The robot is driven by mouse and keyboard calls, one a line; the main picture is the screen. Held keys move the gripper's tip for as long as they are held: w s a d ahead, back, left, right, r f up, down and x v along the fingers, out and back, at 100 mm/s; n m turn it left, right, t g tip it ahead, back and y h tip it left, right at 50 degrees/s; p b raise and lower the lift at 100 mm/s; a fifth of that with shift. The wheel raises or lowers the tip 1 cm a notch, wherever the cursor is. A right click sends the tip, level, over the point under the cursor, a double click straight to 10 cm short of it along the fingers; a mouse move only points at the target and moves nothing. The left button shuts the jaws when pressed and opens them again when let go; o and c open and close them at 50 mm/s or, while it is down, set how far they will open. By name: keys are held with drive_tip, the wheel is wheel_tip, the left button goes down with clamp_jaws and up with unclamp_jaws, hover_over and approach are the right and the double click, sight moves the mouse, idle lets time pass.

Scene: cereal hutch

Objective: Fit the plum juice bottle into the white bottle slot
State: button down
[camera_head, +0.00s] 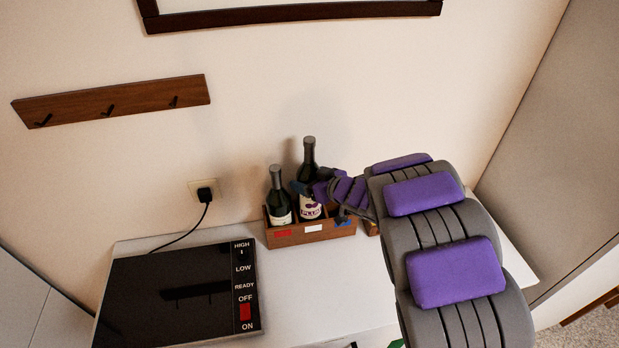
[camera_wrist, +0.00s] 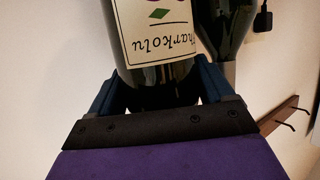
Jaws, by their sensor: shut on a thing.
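The plum juice bottle (camera_head: 309,160) is dark, with a white and purple label. It stands upright in line with the white-marked middle slot of the wooden crate (camera_head: 290,238); its top is higher than the other bottle's. Its base is hidden behind the crate front, so I cannot tell whether it rests on the bottom. The white marker (camera_head: 313,228) is on the crate front. My gripper (camera_head: 306,189) is shut on this bottle from the right. In the wrist view the fingers (camera_wrist: 155,88) flank the bottle (camera_wrist: 155,75) below its label.
Another dark bottle (camera_head: 279,192) stands in the crate's left slot, behind the red marker (camera_head: 283,233). A blue marker (camera_head: 343,223) is at the right. A black cooktop (camera_head: 170,290) with a cord lies left on the white counter (camera_head: 315,290). A peg rack (camera_head: 110,100) hangs above.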

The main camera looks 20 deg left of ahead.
drive_tip(key=shift+f+b, duration=0.7)
drive_tip(key=shift+f, duration=1.45)
drive_tip(key=shift+c, duration=0.8)
unclamp_jaws()
drive_tip(key=shift+o, duration=0.8)
drive_tip(key=shift+f, duration=0.1)
drive_tip(key=p+v, duration=0.3)
drive_tip(key=v, duration=1.4)
drive_tip(key=shift+p, duration=0.4)
drive_tip(key=shift+s+d, duration=0.1)
